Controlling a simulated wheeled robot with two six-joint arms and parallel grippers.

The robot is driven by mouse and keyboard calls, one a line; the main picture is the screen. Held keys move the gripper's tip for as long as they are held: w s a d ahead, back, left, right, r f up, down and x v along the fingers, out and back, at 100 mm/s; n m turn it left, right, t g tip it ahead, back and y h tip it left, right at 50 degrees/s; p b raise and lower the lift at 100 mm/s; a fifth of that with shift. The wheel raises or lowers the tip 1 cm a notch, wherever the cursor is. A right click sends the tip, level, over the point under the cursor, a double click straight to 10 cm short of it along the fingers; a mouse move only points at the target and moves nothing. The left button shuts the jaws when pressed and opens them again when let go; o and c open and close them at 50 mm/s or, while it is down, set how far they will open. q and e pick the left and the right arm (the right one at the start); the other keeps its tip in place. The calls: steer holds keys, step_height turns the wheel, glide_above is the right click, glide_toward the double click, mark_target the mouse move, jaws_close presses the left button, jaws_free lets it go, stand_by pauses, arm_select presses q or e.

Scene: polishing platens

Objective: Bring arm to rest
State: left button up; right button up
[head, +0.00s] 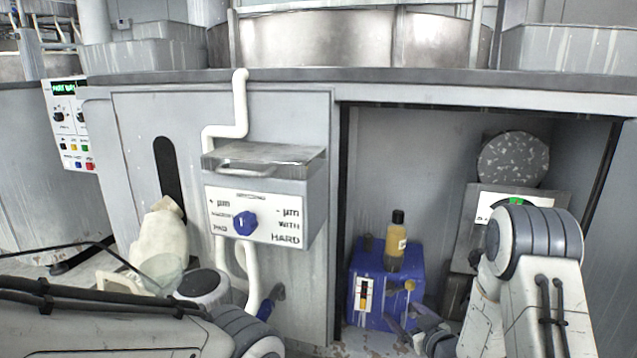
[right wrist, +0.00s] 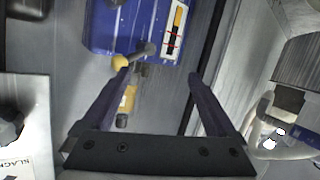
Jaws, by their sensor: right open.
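My right arm (head: 540,280) comes in at the lower right of the head view. Its gripper (head: 408,325) reaches low into the open bay, in front of a blue box (head: 375,285). In the right wrist view the two dark fingers of this gripper (right wrist: 160,75) stand wide apart, with nothing held between them. A lever with a yellow knob (right wrist: 120,62) on the blue box shows by the left fingertip; I cannot tell if they touch. My left arm (head: 215,335) lies across the lower left of the head view, and its gripper is not in view.
An amber bottle (head: 396,243) with a black cap stands on the blue box. A speckled disc (head: 513,160) stands at the bay's back right. A control box with a blue knob (head: 245,222) and white pipes juts from the cabinet, left of the bay. A pale sack (head: 160,240) is at left.

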steer(key=shift+s+a+r+n+g+p, duration=0.2)
steer(key=shift+a+r+g+p, duration=0.35)
steer(key=shift+a+r, duration=0.45)
steer(key=shift+s+a+r+n+g+p, duration=0.1)
steer(key=shift+s+a+r+g+p, duration=0.25)
steer(key=shift+a+r+g, duration=0.6)
steer(key=shift+a+f+t, duration=0.2)
steer(key=shift+f+t, duration=0.05)
steer(key=shift+t, duration=0.05)
